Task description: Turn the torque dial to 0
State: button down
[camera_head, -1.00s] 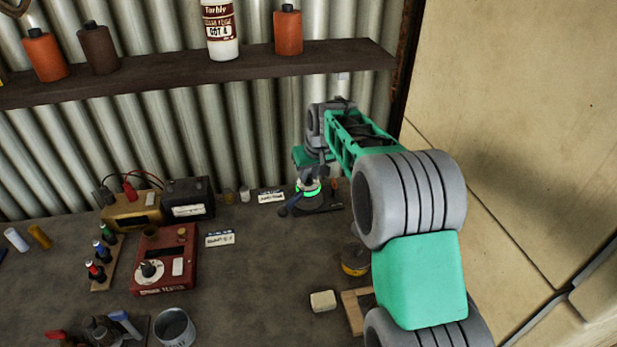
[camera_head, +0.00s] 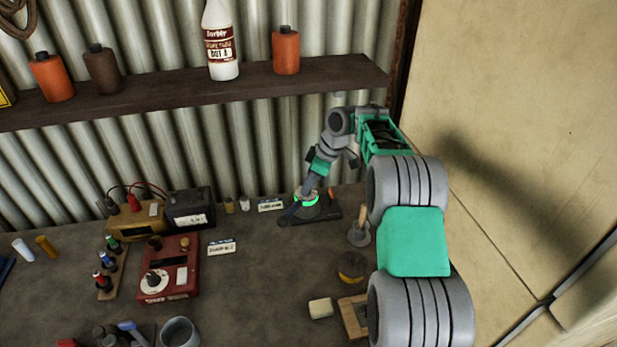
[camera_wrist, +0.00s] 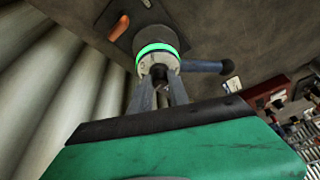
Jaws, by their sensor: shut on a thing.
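The torque dial (camera_head: 307,201) looks to be the round unit with a glowing green ring on a dark base plate at the back right of the bench. In the wrist view the dial (camera_wrist: 157,50) has a pale collar beside the green ring, and a dark bar sticks out to the right. My gripper (camera_wrist: 161,82) is shut on the dial's small middle part, one finger on each side. In the head view my gripper (camera_head: 310,187) leans down onto it from the upper right. No scale or number on the dial is readable.
An orange handle (camera_wrist: 119,29) lies on the base plate. A label card (camera_head: 270,205) and two small jars stand left of the dial. A red tester box (camera_head: 182,283) with a white-faced knob is further left. A shelf (camera_head: 200,95) with bottles runs above.

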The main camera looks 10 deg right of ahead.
jog(key=shift+w+r+n+g+p, duration=0.1)
jog(key=shift+n+g+p, duration=0.2)
jog(key=shift+n+p, duration=0.65)
jog(key=c, duration=1.3)
grip_release()
jog(key=shift+o, duration=0.2)
jog(key=shift+d+r+p, duration=0.1)
jog(key=shift+r+p, duration=0.4)
jog(key=shift+p, duration=0.05)
jog(key=s+d, duration=0.3)
jog(key=d, duration=0.8)
jog(key=shift+s+d, duration=0.35)
jog(key=shift+s, duration=0.05)
